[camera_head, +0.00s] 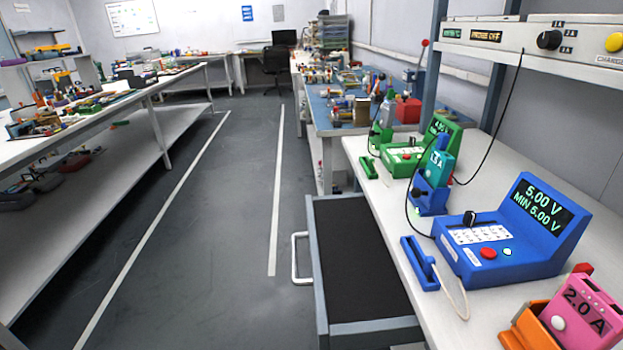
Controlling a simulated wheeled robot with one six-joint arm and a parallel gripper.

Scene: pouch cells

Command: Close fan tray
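A grey drawer-like tray (318,285) with a dark, flat, empty-looking inside (360,250) is pulled out from under the white bench on the right. I take it for the fan tray; no label on it is readable. Its front faces left into the aisle and carries a pale bar handle (300,258). Its right side runs beneath the bench edge, and its near end is partly cut off by the bottom of the picture. My gripper is not in view.
On the white bench (385,215) stand a blue meter (515,240), a green meter (405,155), a teal unit (438,165) and a pink unit (585,310). A shelf panel hangs above. The grey floor aisle (210,240) left of the tray is clear.

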